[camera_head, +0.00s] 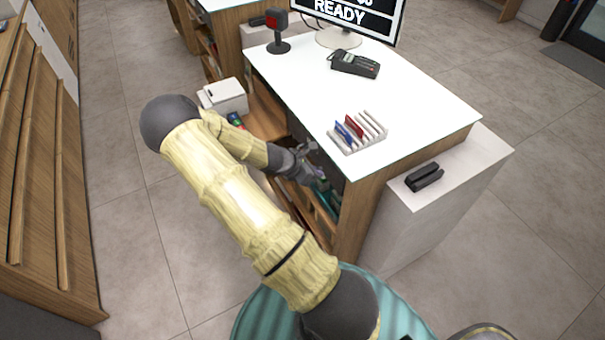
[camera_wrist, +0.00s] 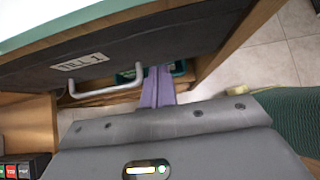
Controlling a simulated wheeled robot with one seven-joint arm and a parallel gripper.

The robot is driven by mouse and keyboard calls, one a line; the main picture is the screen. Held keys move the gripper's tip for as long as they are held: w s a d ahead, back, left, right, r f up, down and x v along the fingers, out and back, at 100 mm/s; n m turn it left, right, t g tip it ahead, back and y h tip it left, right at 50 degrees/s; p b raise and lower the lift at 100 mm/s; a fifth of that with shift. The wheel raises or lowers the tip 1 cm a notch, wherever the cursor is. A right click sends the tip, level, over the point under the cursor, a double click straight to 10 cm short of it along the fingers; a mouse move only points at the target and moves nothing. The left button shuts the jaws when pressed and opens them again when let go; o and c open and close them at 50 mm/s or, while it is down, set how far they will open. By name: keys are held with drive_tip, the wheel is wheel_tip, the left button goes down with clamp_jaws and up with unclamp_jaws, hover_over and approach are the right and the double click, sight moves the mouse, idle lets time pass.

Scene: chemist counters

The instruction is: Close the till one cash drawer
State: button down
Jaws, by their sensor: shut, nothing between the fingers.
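The till one cash drawer shows in the wrist view as a dark front (camera_wrist: 180,40) with a "TILL 1" label (camera_wrist: 82,62) and a pale bar handle (camera_wrist: 100,88). It sits under the white counter top, and I cannot tell how far it stands out. My gripper (camera_wrist: 157,72) has its purple fingers together and empty, close to the handle's right end. I cannot tell whether they touch the drawer. In the head view my gripper (camera_head: 320,178) is beside the counter's open side, below the top, and my arm hides part of that side.
The white counter top (camera_head: 420,110) carries a card rack (camera_head: 358,133), a card terminal (camera_head: 354,64), a red scanner (camera_head: 277,35) and a monitor (camera_head: 355,18). A white printer (camera_head: 226,96) stands left of the counter. Wooden shelving (camera_head: 40,180) is at far left. Tiled floor between is clear.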

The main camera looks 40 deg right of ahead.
drive_tip(key=s+a+f+v, duration=0.1)
drive_tip(key=v, duration=1)
drive_tip(key=shift+w+a, duration=0.3)
drive_tip(key=shift+w, duration=0.15)
drive_tip(key=shift+r, duration=0.15)
drive_tip(key=s+a+r+m+t+y, duration=0.1)
drive_tip(key=s+a+r+m+y, duration=0.3)
drive_tip(key=a+m, duration=0.4)
drive_tip(key=s+a+r+m+t+y, duration=0.2)
drive_tip(key=s+a+r+m+y, duration=0.3)
drive_tip(key=a+r+m, duration=0.3)
drive_tip(key=shift+s+a+r+m+t, duration=0.35)
drive_tip(key=shift+s+r, duration=0.2)
drive_tip(key=shift+s, duration=0.25)
drive_tip(key=shift+w+d, duration=0.1)
drive_tip(key=shift+d, duration=0.05)
